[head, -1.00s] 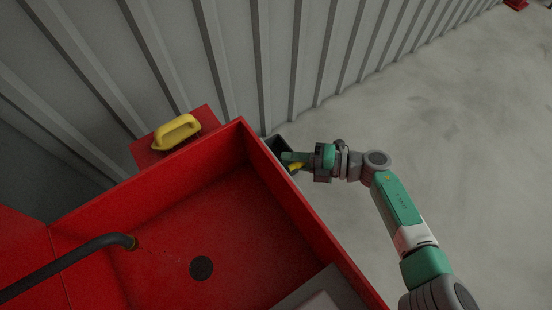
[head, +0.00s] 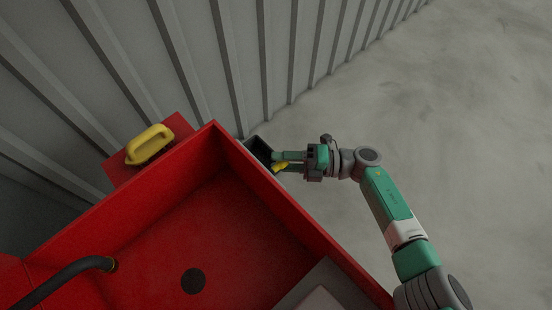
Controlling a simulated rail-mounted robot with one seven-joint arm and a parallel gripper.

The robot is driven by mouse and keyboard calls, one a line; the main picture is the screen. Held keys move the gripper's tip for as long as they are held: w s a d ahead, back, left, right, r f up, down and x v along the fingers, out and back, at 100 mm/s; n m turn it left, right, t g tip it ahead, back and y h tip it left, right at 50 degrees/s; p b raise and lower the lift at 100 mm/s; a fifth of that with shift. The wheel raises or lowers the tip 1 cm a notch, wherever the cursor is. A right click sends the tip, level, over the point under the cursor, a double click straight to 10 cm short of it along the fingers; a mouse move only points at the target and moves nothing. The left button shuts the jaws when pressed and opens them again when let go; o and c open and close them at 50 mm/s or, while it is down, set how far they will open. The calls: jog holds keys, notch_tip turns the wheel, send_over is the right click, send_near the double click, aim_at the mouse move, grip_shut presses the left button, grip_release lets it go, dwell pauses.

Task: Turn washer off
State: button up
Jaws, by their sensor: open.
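The washer is a red open basin (head: 290,221) with a round dark drain (head: 193,281) in its floor and a dark curved spout (head: 78,268) at the left. A dark box (head: 259,149) sits on the outside of its right wall near the back corner. A small yellow part (head: 279,168) shows beside that box.
A yellow-handled brush (head: 148,144) lies on a red shelf (head: 118,171) at the basin's back wall. A grey ribbed wall (head: 290,50) stands behind. A grey ledge (head: 322,285) lies at the basin's near right. The concrete floor (head: 450,120) to the right is clear.

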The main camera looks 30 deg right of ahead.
jog(key=v, duration=0.6)
dwell(0.3)
